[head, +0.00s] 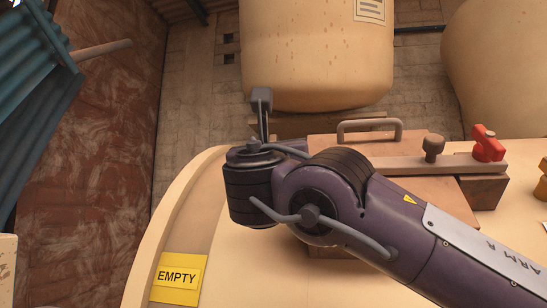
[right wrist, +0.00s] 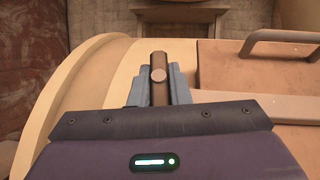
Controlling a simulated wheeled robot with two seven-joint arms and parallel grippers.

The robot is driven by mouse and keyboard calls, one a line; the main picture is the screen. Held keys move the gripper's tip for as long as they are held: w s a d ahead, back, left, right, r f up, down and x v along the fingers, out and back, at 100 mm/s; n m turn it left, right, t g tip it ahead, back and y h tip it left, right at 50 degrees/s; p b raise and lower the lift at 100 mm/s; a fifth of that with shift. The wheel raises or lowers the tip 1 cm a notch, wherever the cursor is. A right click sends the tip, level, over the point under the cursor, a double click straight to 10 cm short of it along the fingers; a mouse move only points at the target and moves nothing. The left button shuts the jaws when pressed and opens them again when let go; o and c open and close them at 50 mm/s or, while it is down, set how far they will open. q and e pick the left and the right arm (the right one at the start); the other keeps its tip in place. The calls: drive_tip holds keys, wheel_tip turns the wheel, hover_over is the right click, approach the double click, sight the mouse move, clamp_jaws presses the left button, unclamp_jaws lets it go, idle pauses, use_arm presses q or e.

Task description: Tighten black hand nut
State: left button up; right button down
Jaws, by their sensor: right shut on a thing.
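I cannot tell for sure whether this is the black hand nut. In the head view my right gripper (head: 262,103) shows as a small grey shape beyond the wrist, and what it holds is hidden. A dark brown knob (head: 433,147) stands upright on a brown bar (head: 415,163) right of my arm. My left gripper is not in view.
A wooden plate with a grey handle (head: 370,124) lies behind my arm, partly hidden. A red clamp (head: 487,145) sits at the bar's right end. A yellow EMPTY sign (head: 178,279) is on the cream curved rim at front left. Large cream tanks (head: 318,60) stand behind.

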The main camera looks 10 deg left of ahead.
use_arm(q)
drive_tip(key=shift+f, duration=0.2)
use_arm(e)
drive_tip(key=shift+m+h, duration=0.8)
drive_tip(key=shift+h, duration=0.2)
drive_tip(key=c, duration=1.4)
unclamp_jaws()
drive_tip(key=shift+w, duration=0.1)
drive_tip(key=shift+o, duration=0.2)
